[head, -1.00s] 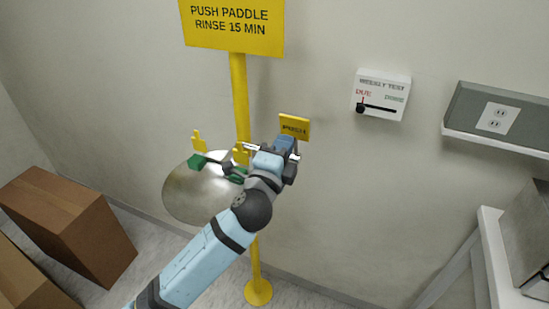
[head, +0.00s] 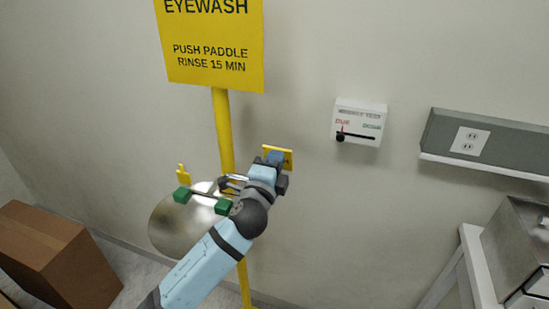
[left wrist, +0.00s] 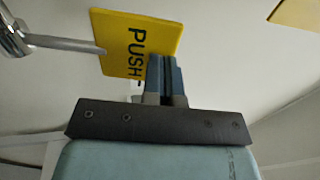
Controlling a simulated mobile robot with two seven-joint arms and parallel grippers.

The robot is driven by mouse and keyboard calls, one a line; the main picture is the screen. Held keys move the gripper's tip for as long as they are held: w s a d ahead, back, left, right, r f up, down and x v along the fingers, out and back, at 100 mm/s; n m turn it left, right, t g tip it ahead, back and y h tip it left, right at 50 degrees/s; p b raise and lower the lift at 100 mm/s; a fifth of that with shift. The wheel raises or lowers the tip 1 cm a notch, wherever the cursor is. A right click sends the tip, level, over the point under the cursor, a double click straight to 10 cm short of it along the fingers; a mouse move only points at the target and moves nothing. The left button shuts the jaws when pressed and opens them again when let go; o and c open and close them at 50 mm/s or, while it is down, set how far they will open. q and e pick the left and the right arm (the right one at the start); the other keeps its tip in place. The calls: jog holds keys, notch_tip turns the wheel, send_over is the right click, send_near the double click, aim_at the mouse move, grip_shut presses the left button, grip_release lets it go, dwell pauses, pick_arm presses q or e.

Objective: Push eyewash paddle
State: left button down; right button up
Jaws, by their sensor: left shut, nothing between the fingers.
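The yellow PUSH paddle (head: 284,153) is on the right side of the eyewash station, partly covered by my left gripper (head: 272,160). In the left wrist view the paddle (left wrist: 125,40) fills the upper left with its lettering turned sideways. My left gripper (left wrist: 165,72) has its fingers together and empty, overlapping the paddle's lower right edge. I cannot tell whether they touch. The steel eyewash bowl (head: 178,226) and green nozzles (head: 223,206) lie left of the gripper. My right gripper is out of view.
A yellow pole (head: 222,130) carries the eyewash sign (head: 210,45). Cardboard boxes (head: 60,255) stand at lower left.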

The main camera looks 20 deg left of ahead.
aim_at(279, 148)
pick_arm(q)
jog(key=w+p, duration=0.1)
jog(key=w+r+p, duration=0.1)
jog(key=p, duration=0.1)
jog(key=g+p, duration=0.1)
jog(key=shift+w+r, duration=0.25)
jog(key=shift+w, duration=0.15)
jog(key=w+b, duration=0.1)
jog(key=w, duration=0.7)
jog(key=shift+d+f, duration=0.15)
jog(key=shift+f, duration=0.3)
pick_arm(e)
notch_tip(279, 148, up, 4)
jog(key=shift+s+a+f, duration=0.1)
pick_arm(q)
jog(key=shift+r, duration=0.15)
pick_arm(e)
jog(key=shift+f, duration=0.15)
pick_arm(q)
notch_tip(279, 148, up, 20)
jog(key=b, duration=0.1)
jog(key=shift+f, duration=0.2)
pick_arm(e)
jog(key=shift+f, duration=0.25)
